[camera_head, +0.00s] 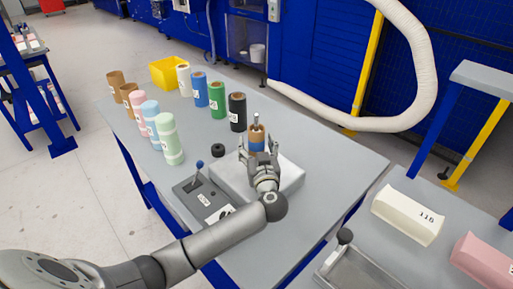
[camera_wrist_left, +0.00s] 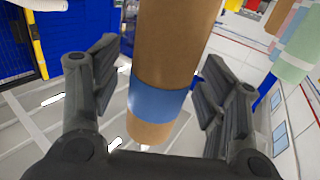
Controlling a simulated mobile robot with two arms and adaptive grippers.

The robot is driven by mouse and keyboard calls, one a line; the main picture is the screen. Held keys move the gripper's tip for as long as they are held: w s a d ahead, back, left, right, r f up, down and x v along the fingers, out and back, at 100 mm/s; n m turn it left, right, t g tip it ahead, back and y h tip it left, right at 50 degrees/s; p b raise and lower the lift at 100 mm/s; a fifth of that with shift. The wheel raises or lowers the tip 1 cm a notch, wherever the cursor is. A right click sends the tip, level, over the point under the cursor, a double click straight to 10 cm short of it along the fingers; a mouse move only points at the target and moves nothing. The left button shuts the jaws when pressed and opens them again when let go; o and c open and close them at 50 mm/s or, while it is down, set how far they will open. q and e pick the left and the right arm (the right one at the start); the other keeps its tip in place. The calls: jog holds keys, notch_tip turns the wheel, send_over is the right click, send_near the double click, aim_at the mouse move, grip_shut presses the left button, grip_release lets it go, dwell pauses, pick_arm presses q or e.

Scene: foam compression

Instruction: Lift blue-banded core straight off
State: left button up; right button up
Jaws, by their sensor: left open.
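The blue-banded core (camera_head: 257,134) is a brown cardboard tube with a blue band, standing upright above the white block of a fixture on the table. A thin metal tip sticks up from its top. My left gripper (camera_head: 259,151) is open, with its fingers on either side of the core. In the left wrist view, the brown core with its blue band (camera_wrist_left: 158,104) stands between the spread fingers of my left gripper (camera_wrist_left: 160,95), with visible gaps on both sides. My right gripper is out of view.
Several coloured rolls, including a black one (camera_head: 237,112) and a green one (camera_head: 217,100), stand behind. A yellow bin (camera_head: 170,73) is at the back.

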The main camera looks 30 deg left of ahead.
pick_arm(q)
jog(key=shift+c, duration=0.4)
jog(key=c, duration=1)
jog(key=shift+r, duration=0.15)
